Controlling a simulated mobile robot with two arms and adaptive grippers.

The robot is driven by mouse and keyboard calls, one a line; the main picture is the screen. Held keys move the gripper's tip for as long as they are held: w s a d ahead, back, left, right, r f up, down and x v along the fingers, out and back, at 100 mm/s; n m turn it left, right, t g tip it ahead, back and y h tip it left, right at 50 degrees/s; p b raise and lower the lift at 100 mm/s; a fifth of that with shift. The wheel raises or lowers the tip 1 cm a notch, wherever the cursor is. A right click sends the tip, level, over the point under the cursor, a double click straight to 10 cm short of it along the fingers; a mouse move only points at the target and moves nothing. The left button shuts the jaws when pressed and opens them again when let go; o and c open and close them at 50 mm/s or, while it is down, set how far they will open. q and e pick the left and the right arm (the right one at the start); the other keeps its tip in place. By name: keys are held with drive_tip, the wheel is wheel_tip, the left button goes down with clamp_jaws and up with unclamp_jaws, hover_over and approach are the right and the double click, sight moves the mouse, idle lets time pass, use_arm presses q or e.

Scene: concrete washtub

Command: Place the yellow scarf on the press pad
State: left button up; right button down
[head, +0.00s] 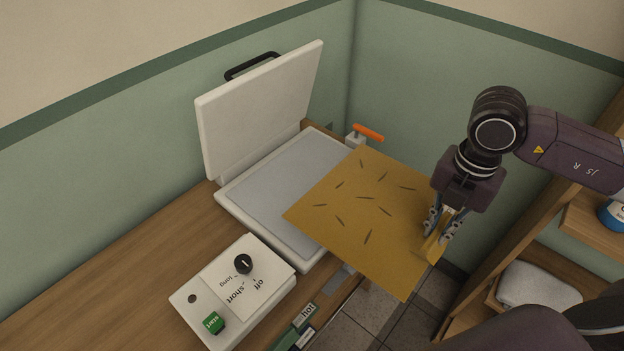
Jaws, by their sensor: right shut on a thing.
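The yellow scarf (345,215), a flat mustard cloth with dark leaf-like marks, is spread out in the head view. Its left corner reaches over the grey press pad (285,185), and its right part extends past the table edge over the floor. My right gripper (438,238) is shut on the scarf's right edge, where the cloth is bunched between the fingers. The press stands open, with its white lid (262,115) raised at the back. The scarf hides the right part of the pad. My left gripper is not in view.
A white control box (235,290) with a dial and a green button sits on the wooden table in front of the press. Wooden shelves (545,225) with a folded grey cloth (540,285) stand at right.

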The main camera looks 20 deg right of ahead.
sight(355, 190)
drive_tip(key=shift+w+a+r+p, duration=0.2)
drive_tip(key=shift+w+a+p, duration=0.15)
drive_tip(key=shift+w, duration=0.2)
drive_tip(key=w+a+p, duration=0.2)
drive_tip(key=w+a, duration=0.1)
drive_tip(key=w, duration=0.2)
drive_tip(key=w+a+p, duration=0.2)
drive_tip(key=w+a, duration=0.1)
drive_tip(key=w, duration=0.2)
drive_tip(key=w+a+p, duration=0.2)
drive_tip(key=w+a, duration=0.1)
drive_tip(key=w, duration=0.3)
drive_tip(key=shift+a, duration=0.25)
wheel_tip(355, 190, down, 3)
drive_tip(key=shift+s+d+r+p, duration=0.1)
drive_tip(key=shift+p, duration=0.45)
drive_tip(key=shift+s+d+f, duration=0.1)
drive_tip(key=shift+f, duration=0.5)
wheel_tip(355, 190, down, 3)
drive_tip(key=shift+r+p, duration=0.2)
drive_tip(key=shift+p, duration=0.55)
drive_tip(key=shift+w+f+p, duration=0.15)
drive_tip(key=shift+w+p, duration=0.05)
drive_tip(key=shift+p, duration=0.1)
drive_tip(key=shift+f, duration=0.25)
